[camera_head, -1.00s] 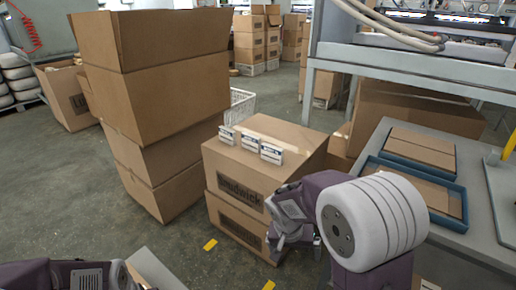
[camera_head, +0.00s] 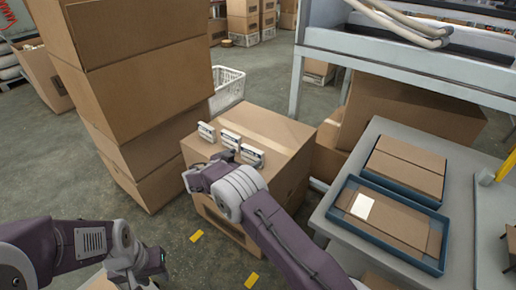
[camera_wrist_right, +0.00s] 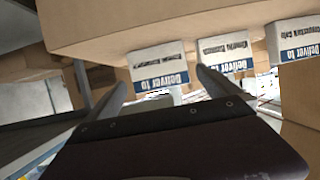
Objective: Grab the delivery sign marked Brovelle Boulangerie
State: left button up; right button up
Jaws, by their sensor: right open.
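Three small white delivery signs with blue bands stand along the front top edge of a cardboard box. In the head view they are the left sign (camera_head: 206,131), middle sign (camera_head: 230,139) and right sign (camera_head: 252,156). The right wrist view shows them upside down: one sign (camera_wrist_right: 158,66) lies between my finger lines, with a middle sign (camera_wrist_right: 217,62) and another sign (camera_wrist_right: 293,40) to its right. "Deliver to" is readable; the names are too small to read surely. My right gripper (camera_wrist_right: 158,92) is open and empty, close in front of them. My left gripper (camera_head: 150,268) is low left, its jaws unclear.
The signs' box (camera_head: 275,127) sits on another box. A tall carton stack (camera_head: 150,75) stands close on the left, with a white basket (camera_head: 228,90) behind. A grey table (camera_head: 340,205) with blue trays (camera_head: 385,228) is on the right.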

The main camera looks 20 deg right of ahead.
aim_at(250, 156)
jog(key=shift+w+d+f, duration=0.1)
jog(key=shift+d+f, duration=0.05)
jog(key=shift+d, duration=0.05)
jog(key=b+x, duration=0.1)
jog(key=x, duration=0.2)
jog(key=shift+f, duration=0.15)
jog(key=x, duration=0.2)
jog(key=b+x, duration=0.1)
jog(key=x, duration=0.2)
jog(key=shift+w+d+b, duration=0.2)
jog(key=shift+d+b, duration=0.1)
jog(key=c, duration=1.1)
notch_tip(250, 156, up, 5)
jog(key=shift+r+p, duration=0.15)
jog(key=shift+p, duration=0.8)
jog(key=s+r+p, duration=0.1)
jog(key=s+r, duration=0.5)
jog(key=s, duration=0.5)
jog(key=shift+s+a, duration=0.35)
jog(key=shift+a, duration=0.1)
